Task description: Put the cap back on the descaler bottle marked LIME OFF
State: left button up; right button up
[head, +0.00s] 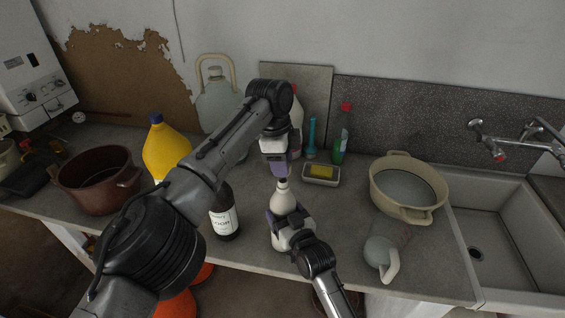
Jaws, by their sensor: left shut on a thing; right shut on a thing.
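A white bottle (284,202) stands upright near the counter's front edge; no lettering on it can be read. My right gripper (288,217) is shut around the bottle's body from the front. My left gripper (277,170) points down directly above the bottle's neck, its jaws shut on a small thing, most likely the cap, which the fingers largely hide. The fingertips are very close to the bottle's top; I cannot tell whether cap and neck touch.
A dark bottle with a white label (224,216) stands just left of the white bottle. A yellow jug (166,150), brown pot (95,183), sponge dish (321,182), green bottle (341,137), beige pot (430,208) and pale jug (379,253) surround it. The sink (507,235) is right.

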aim_at(282, 179)
pick_arm(q)
jog(key=shift+f, duration=0.6)
jog(key=shift+f, duration=0.15)
jog(key=shift+f, duration=0.7)
jog(key=shift+f, duration=0.6)
pick_arm(e)
jog(key=c, duration=0.4)
pick_arm(q)
jog(key=shift+w+r+m, duration=0.1)
jog(key=shift+m, duration=0.7)
pick_arm(e)
jog(key=shift+c, duration=0.2)
pick_arm(q)
jog(key=shift+m, duration=0.9)
jog(key=o, duration=0.9)
